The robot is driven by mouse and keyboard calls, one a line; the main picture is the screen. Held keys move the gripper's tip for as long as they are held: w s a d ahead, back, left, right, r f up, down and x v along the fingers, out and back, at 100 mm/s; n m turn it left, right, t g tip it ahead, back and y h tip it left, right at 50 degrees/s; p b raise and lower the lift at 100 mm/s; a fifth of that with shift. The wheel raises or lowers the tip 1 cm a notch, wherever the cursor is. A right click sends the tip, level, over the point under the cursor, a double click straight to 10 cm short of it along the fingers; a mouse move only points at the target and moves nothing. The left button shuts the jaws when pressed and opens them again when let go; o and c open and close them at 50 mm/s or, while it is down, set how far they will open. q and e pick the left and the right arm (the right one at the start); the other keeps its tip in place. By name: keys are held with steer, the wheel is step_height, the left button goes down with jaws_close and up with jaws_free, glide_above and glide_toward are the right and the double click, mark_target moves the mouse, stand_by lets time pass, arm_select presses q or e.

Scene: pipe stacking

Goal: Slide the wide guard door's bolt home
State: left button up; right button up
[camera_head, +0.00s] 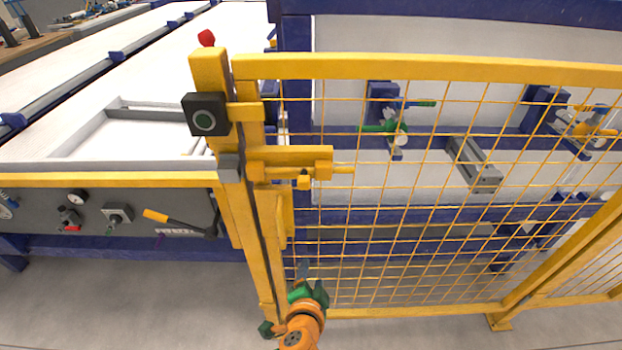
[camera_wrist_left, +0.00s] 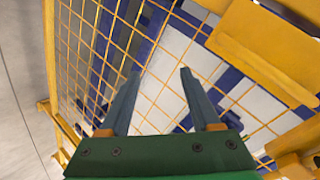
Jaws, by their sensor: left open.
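The yellow mesh guard door (camera_head: 420,68) stands upright beside the yellow post (camera_head: 212,72), with a narrow dark gap between them. The yellow bolt (camera_head: 343,169) lies level in its housing (camera_head: 295,155) on the door's left edge, its rod sticking out to the right. A small knob (camera_head: 304,182) hangs below the housing. A grey block (camera_head: 230,168) sits on the post at bolt height. My left gripper (camera_head: 303,270) is low in front of the door, well below the bolt. In the wrist view its two fingers (camera_wrist_left: 158,85) are apart and empty, facing the mesh.
A yellow upright handle (camera_head: 285,220) is below the bolt. A black box with a round button (camera_head: 205,121) is on the post. A black lever with a yellow grip (camera_head: 180,222) sticks out from the panel at left. Floor in front is clear.

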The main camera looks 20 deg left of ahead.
arm_select(q)
step_height(320, 180, up, 12)
steer(key=w+n+t+y, duration=0.1)
steer(key=t, duration=0.2)
steer(key=n+t+y+p, duration=0.1)
steer(key=n+t+y, duration=0.2)
glide_toward(304, 186)
steer(key=x, duration=0.4)
steer(key=p+x, duration=0.1)
steer(key=x, duration=0.5)
steer(key=shift+w+p, duration=0.25)
steer(key=shift+p, duration=0.15)
steer(key=shift+w+a+f, duration=0.1)
steer(key=shift+w+a, duration=0.1)
steer(key=shift+w, duration=0.05)
jaws_close()
arm_select(e)
steer(key=r, duration=0.1)
steer(key=s+r, duration=0.1)
steer(key=r, duration=0.1)
steer(key=shift+d+r, duration=0.15)
